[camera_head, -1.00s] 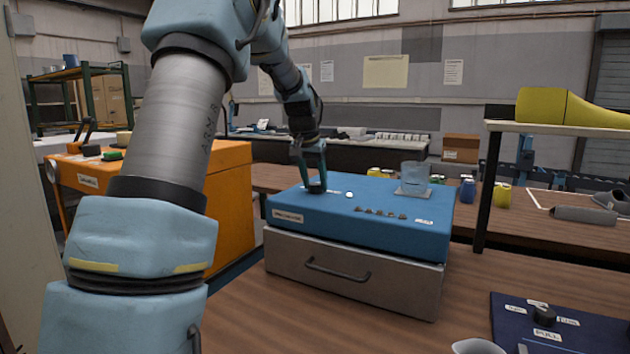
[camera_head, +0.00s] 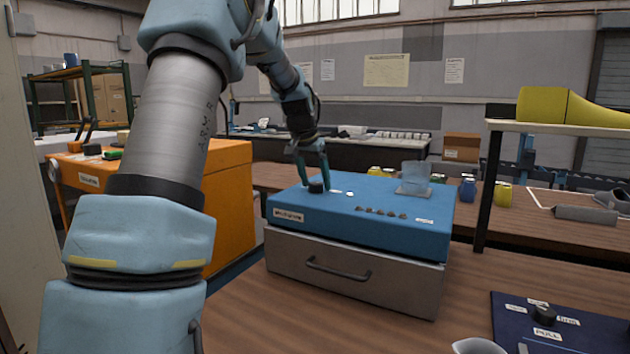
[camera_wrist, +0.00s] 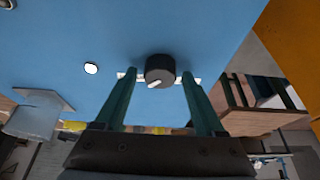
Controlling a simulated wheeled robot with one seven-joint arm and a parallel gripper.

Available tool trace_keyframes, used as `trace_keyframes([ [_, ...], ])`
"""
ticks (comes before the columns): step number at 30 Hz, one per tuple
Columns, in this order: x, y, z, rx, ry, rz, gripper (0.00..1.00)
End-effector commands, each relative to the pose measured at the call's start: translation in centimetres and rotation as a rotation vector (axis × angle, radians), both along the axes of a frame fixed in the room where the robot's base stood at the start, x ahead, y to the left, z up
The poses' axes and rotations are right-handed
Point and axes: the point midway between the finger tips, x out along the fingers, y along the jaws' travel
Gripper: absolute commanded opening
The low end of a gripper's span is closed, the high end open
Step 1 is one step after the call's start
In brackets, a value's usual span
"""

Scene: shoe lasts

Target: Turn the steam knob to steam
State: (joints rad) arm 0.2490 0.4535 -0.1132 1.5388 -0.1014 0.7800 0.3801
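A black round knob (camera_head: 316,187) stands on top of the blue machine (camera_head: 365,200). In the wrist view my gripper (camera_wrist: 158,75) is open, one finger on each side of the knob, with blue surface showing in the gaps.
A metal drawer (camera_head: 350,275) is below. An orange cabinet (camera_head: 225,205) stands left, a dark blue panel (camera_head: 590,330) at front right.

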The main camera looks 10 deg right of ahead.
Motion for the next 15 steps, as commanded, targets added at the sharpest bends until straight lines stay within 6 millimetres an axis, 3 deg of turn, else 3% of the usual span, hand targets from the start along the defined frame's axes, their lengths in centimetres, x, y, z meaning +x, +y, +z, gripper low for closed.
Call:
trace_keyframes([
  [10,0.0,0.1,0.1,0.0,0.0,0.001,0.8],
  [15,-0.6,0.5,1.8,-0.001,-0.003,0.002,0.8],
])
